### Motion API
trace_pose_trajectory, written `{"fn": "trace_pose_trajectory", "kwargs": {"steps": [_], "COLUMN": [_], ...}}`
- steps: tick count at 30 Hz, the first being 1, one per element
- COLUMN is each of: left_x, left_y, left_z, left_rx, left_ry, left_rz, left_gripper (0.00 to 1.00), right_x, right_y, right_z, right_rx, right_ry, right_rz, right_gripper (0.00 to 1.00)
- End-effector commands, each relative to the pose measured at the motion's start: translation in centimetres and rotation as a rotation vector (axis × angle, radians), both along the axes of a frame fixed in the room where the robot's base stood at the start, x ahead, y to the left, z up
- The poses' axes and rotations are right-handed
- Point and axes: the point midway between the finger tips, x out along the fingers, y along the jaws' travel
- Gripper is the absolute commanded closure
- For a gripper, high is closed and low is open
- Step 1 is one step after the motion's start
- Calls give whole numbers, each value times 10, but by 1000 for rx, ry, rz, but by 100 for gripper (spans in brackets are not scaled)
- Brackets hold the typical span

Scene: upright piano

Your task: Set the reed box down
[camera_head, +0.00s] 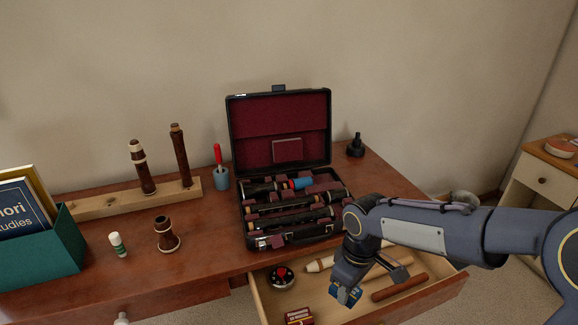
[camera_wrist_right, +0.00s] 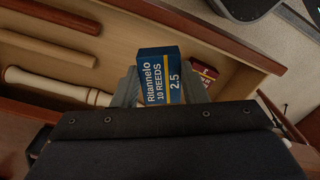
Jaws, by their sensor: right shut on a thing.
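The reed box is blue with a yellow stripe and the label "Ritannelo 10 Reeds 2.5". It shows in the right wrist view (camera_wrist_right: 158,88) and at the gripper's tip in the head view (camera_head: 343,297). My right gripper (camera_head: 346,288) is shut on it, with grey fingers on either side of it in the wrist view. The box is over the open drawer (camera_head: 262,297) near its front; I cannot tell whether it touches the drawer floor. My left gripper is not in view.
In the drawer are a small red box (camera_head: 299,316), a round dark tin (camera_head: 281,276), and wooden pieces including a brown rod (camera_head: 399,287). An open black instrument case (camera_head: 243,215) stands on the desk above. A teal book holder (camera_head: 45,255) stands at left.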

Motion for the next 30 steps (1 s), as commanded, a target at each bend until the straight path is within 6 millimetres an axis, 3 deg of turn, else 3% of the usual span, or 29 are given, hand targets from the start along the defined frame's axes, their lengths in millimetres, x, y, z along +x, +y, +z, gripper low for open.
{"fn": "trace_pose_trajectory", "kwargs": {"steps": [3, 6, 14, 15, 23, 30], "left_x": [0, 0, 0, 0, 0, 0], "left_y": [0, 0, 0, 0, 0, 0], "left_z": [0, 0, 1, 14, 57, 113], "left_rx": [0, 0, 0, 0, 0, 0], "left_ry": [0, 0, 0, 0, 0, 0], "left_rz": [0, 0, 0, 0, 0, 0], "left_gripper": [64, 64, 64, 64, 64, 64], "right_x": [19, 30, 48, 47, 42, 33], "right_y": [-23, -39, -70, -68, -66, -65], "right_z": [-9, -14, -23, -15, 0, 20], "right_rx": [-8, -14, -29, -28, -26, -27], "right_ry": [5, 5, 1, 3, 7, 8], "right_rz": [-294, -481, -833, -820, -811, -810], "right_gripper": [83, 83, 83, 83, 83, 83]}}
